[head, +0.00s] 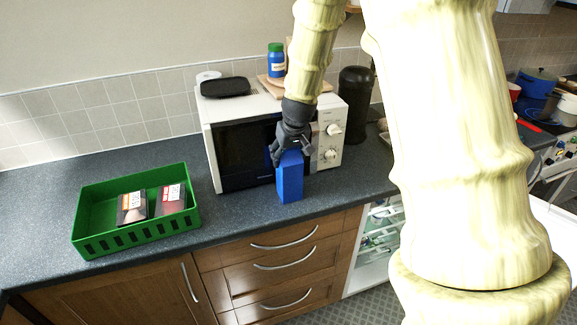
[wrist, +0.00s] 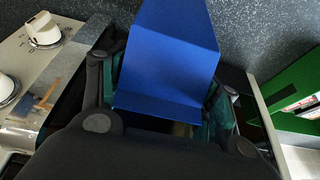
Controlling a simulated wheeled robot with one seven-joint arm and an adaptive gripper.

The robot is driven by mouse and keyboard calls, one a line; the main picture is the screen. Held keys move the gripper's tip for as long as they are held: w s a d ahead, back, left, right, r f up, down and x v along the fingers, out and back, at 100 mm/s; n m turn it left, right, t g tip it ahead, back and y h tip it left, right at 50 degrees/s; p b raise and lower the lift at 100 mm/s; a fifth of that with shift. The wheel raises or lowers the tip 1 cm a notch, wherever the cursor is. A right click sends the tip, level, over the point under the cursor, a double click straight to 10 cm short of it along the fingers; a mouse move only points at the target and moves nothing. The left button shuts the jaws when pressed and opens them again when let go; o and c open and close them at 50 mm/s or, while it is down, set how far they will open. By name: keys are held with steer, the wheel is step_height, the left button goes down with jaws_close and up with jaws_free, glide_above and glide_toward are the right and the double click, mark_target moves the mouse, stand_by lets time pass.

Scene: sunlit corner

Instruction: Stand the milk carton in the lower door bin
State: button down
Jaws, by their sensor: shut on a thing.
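The milk carton is a plain blue box (head: 290,182) with a sloped top, upright in front of the microwave over the counter. My gripper (head: 289,152) comes down from above and is shut on its upper part. In the wrist view the blue carton (wrist: 170,50) sits between the two fingers of my gripper (wrist: 163,85). I cannot tell whether its base touches the counter. An open white fridge compartment (head: 376,240) with shelves and some contents shows below the counter, partly hidden by my arm. I cannot make out the lower door bin.
A white microwave (head: 240,150) stands right behind the carton, with a black tray (head: 225,87) and a blue jar (head: 276,62) on top. A green crate (head: 88,240) holding two packages is at left. A dark canister (head: 354,95) stands right of the microwave. The counter between crate and carton is clear.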

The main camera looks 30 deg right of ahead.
steer(key=shift+r, duration=0.15)
steer(key=shift+w+r+b, duration=0.1)
steer(key=shift+r+b, duration=0.3)
steer(key=shift+r, duration=0.2)
step_height(320, 180, up, 2)
steer(key=shift+r+b, duration=0.1)
steer(key=shift+b, duration=0.4)
steer(key=s+r+b, duration=0.1)
steer(key=s+b, duration=0.2)
steer(key=s, duration=1.3)
steer(key=shift+d+r+b, duration=0.2)
steer(key=shift+d+b, duration=0.2)
steer(key=shift+s+a+f, duration=0.1)
